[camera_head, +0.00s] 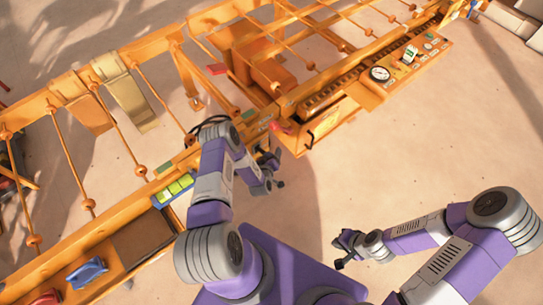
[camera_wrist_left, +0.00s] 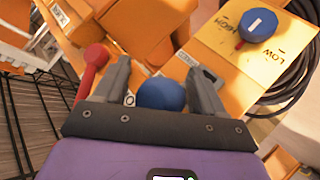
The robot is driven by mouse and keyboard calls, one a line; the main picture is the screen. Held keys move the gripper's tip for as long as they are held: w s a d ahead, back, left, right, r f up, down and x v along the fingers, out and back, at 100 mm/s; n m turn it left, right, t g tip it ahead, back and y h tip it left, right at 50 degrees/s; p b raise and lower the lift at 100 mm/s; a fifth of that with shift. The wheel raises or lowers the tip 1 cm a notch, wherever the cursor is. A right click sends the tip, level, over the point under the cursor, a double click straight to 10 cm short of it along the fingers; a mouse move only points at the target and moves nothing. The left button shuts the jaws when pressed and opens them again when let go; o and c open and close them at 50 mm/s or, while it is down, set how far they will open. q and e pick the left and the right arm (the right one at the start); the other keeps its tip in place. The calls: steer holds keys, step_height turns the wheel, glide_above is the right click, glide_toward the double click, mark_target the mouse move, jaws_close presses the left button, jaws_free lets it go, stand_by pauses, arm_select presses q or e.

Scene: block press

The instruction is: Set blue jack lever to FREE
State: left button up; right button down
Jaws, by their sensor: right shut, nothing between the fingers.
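In the left wrist view, a blue ball knob (camera_wrist_left: 161,93), which looks like the end of the blue jack lever, lies between the two fingers of my left gripper (camera_wrist_left: 165,82). The fingers are apart, with space on each side of the knob; I cannot tell how deep it sits between them. Its shaft is hidden. White labels stand near it, partly covered and too blurred to read. In the head view my left gripper (camera_head: 274,170) is beside the orange frame. My right gripper (camera_head: 341,254) is shut and empty, over bare floor.
A red-knobbed lever (camera_wrist_left: 95,58) stands close left of my left gripper. A blue dial (camera_wrist_left: 257,25) sits on a yellow HIGH/LOW panel, with black hoses at right.

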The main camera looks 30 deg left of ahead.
arm_select(q)
steer(key=shift+w+a+r, duration=0.2)
steer(key=shift+a+r, duration=0.05)
steer(key=shift+a, duration=0.1)
steer(key=p+v, duration=0.2)
steer(key=v, duration=0.5)
steer(key=shift+s+d, duration=0.35)
steer(key=shift+s, duration=0.05)
steer(key=shift+d+f, duration=0.1)
steer(key=s+d+r+m+g+h, duration=0.2)
steer(key=s+d+m+g+h, duration=0.1)
steer(key=d, duration=0.3)
steer(key=s+d+r+m+g+h, duration=0.2)
steer(key=d+g+h, duration=0.1)
steer(key=d, duration=0.2)
steer(key=s+d+r+m+g+h, duration=0.1)
steer(key=s+d+r+m+g, duration=0.1)
steer(key=s, duration=0.4)
steer(key=s+d+r+m+g, duration=0.1)
steer(key=s+d+r+g, duration=0.3)
steer(key=s, duration=0.2)
steer(key=shift+m+h, duration=0.4)
